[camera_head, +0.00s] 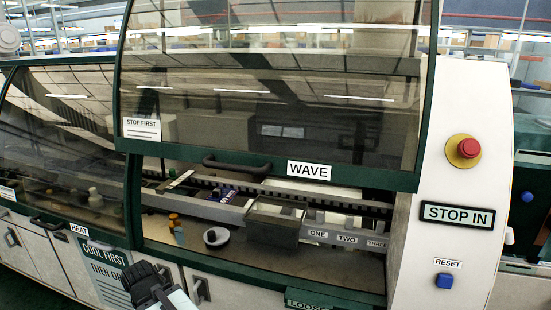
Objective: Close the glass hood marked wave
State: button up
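The glass hood marked WAVE (270,95) is a large dark tinted pane in a green frame, in the middle of the head view. It is raised: its lower edge stands above an open gap that shows the inside of the machine. A black handle (237,167) sits on its lower edge, left of the WAVE label (309,171). My gripper (150,282) is low in the view, left of centre, below and in front of the opening and apart from the hood. It is dark and small, and its fingers cannot be made out clearly.
In the gap are a conveyor rail (215,211), a grey box (274,222), a cup (216,237) and small bottles (177,230). The hood marked HEAT (65,140) at left is down. At right are a red stop button (464,151) and a blue reset button (444,281).

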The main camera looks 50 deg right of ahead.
aim_at(142, 137)
jog(key=k, duration=0.75)
jog(key=u, duration=2)
jog(key=i, duration=1.95)
jog(key=z, duration=4.05)
jog(key=i, duration=1)
jog(key=z, duration=0.15)
